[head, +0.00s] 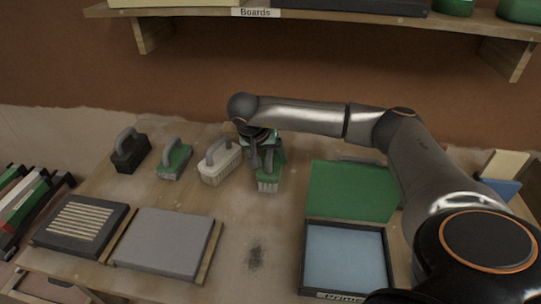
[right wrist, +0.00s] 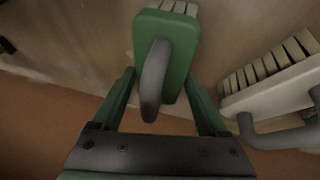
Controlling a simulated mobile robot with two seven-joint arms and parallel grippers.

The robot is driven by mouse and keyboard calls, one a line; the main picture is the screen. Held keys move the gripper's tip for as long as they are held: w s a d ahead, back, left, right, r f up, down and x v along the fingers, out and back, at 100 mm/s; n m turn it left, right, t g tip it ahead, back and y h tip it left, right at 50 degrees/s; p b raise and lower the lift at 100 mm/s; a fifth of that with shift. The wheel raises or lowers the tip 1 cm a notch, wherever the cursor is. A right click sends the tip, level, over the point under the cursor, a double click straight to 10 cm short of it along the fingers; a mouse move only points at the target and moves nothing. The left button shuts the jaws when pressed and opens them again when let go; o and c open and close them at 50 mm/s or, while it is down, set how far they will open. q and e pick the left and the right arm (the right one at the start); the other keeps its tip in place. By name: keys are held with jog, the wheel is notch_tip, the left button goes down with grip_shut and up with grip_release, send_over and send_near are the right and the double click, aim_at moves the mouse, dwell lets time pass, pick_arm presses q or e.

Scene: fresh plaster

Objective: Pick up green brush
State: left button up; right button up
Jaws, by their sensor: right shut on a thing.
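A green brush (head: 268,185) with pale bristles is at my right gripper (head: 267,160), at the right end of a row of brushes. In the right wrist view the green brush (right wrist: 181,62) has a grey curved handle and sits between the fingers of my right gripper (right wrist: 160,76), which is shut on it. I cannot tell whether its bristles touch the table. A second green brush (head: 174,160) with a grey handle stands further left. My left gripper is not in view.
A cream brush (head: 220,166) stands close to the left of the held one, and a black brush (head: 130,154) is at the far left. A green board (head: 350,190) and a blue-bottomed tray (head: 347,291) lie to the right. A shelf (head: 200,12) overhangs the back.

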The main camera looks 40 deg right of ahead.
jog(key=shift+r, duration=0.15)
jog(key=shift+r, duration=0.2)
notch_tip(320, 180, up, 2)
jog(key=shift+r, duration=0.15)
pick_arm(q)
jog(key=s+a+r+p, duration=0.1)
jog(key=p, duration=0.2)
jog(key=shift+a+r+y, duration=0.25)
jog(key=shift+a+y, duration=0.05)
pick_arm(e)
jog(key=s+a+r, duration=0.6)
jog(key=a+r, duration=0.4)
jog(key=a, duration=0.2)
jog(key=shift+s+a, duration=0.2)
jog(key=shift+s, duration=0.1)
jog(key=o, duration=0.9)
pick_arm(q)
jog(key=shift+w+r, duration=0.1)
pick_arm(e)
jog(key=c, duration=0.7)
